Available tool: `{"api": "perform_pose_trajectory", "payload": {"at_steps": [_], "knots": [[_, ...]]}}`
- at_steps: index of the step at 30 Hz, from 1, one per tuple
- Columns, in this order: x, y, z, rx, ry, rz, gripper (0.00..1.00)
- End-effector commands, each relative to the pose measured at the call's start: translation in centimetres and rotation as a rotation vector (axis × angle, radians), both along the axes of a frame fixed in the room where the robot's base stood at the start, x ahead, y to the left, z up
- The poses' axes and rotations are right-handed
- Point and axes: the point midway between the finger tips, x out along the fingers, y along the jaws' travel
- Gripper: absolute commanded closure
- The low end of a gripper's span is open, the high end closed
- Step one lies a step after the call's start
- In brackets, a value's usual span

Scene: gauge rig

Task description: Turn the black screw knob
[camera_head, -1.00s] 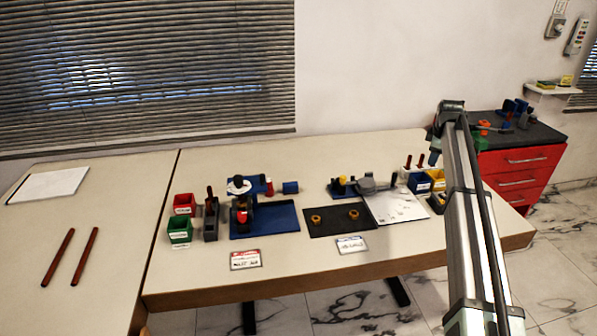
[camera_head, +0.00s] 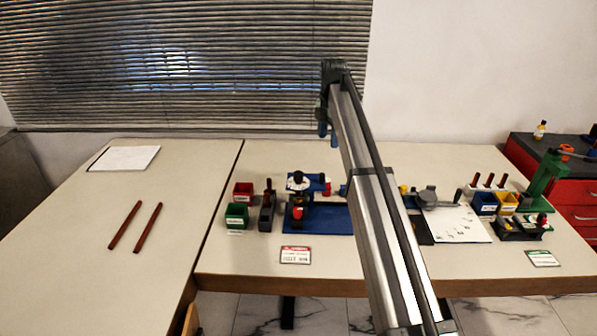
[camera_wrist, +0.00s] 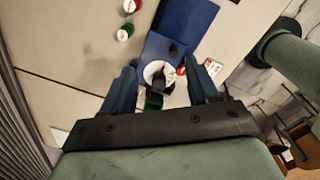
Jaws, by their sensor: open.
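The rig with the blue body (camera_head: 309,198) stands on the table in the head view, with a white dial (camera_head: 299,182) and a dark part on top. In the wrist view the white dial (camera_wrist: 151,70) lies between my fingers, with a dark knob-like part (camera_wrist: 160,83) over it. Another round black knob (camera_wrist: 176,50) sits on the blue body just beyond. I cannot tell surely which is the screw knob. My gripper (camera_wrist: 162,88) is open and empty, its blue fingers apart from the rig. In the head view my gripper (camera_head: 324,127) hangs above and behind the rig.
A second fixture with a grey round part (camera_head: 428,196), a white sheet and blue and yellow bins is at right. My arm hides the table between. Two red-brown rods (camera_head: 148,228) lie at left.

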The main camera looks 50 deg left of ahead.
Motion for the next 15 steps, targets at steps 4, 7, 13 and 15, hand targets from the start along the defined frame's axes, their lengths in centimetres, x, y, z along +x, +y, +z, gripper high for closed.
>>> {"api": "perform_pose_trajectory", "payload": {"at_steps": [4,7,13,15], "knots": [[-5.3,3.1,1.1,-0.029,0.021,0.129,0.4],[-7.4,4.1,1.5,-0.042,0.03,0.18,0.4],[-8.7,4.7,1.3,-0.05,0.036,0.215,0.4],[-8.7,4.7,0.6,-0.05,0.036,0.215,0.4]]}}
